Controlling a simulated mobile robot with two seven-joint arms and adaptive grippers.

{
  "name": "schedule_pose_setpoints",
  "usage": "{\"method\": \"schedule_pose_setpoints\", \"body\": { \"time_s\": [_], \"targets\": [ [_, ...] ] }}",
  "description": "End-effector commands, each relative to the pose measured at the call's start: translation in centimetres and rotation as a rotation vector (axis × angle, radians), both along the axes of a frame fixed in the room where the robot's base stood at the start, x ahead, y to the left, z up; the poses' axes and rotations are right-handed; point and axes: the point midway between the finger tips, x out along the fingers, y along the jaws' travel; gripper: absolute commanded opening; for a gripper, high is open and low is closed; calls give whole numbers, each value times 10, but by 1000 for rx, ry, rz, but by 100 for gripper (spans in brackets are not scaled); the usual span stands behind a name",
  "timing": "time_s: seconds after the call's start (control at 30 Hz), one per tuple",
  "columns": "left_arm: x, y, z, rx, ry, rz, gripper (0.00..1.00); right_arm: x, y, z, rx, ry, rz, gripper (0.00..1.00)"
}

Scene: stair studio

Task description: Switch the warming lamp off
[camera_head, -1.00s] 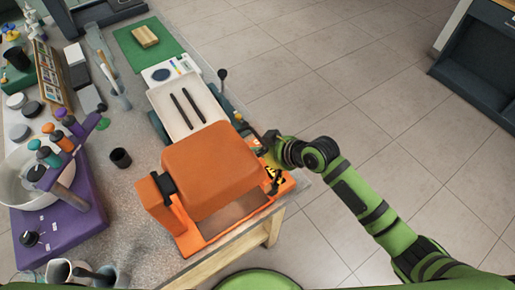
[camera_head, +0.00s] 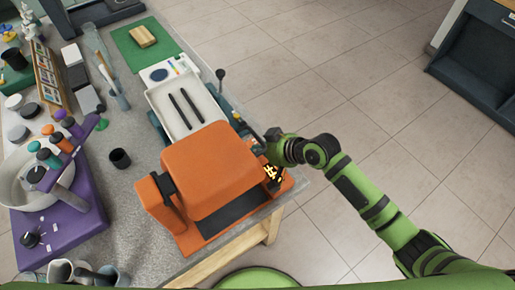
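The orange warming lamp (camera_head: 210,170) stands at the table's near right corner, with a broad hood over a base. The strip of base plate (camera_head: 228,213) showing below the hood is dark, with no warm glow on it. My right gripper (camera_head: 270,149) is at the lamp's right side, close to the black and yellow part (camera_head: 272,174) there. Whether it touches the lamp, and how its fingers stand, is too small to tell. The lamp's switch cannot be made out clearly. My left gripper is not in view.
A white tray (camera_head: 206,103) with two dark sticks lies behind the lamp. A small black cup (camera_head: 120,158) stands to its left. A purple stand (camera_head: 75,235) with several coloured-handled tools is farther left. Open floor lies right of the table.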

Motion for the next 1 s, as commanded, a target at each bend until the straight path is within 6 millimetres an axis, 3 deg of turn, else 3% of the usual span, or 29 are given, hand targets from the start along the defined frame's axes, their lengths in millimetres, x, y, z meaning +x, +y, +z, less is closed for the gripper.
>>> {"method": "schedule_pose_setpoints", "body": {
  "time_s": [0.17,0.43,0.5,1.0],
  "targets": [
    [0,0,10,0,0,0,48,1,1,10,1,-1,0,0],
    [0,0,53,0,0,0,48,6,2,53,1,-1,-5,0],
    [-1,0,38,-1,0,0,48,-3,-6,50,-1,-3,-4,0],
    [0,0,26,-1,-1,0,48,-47,-40,105,-1,0,-5,0]
  ]
}}
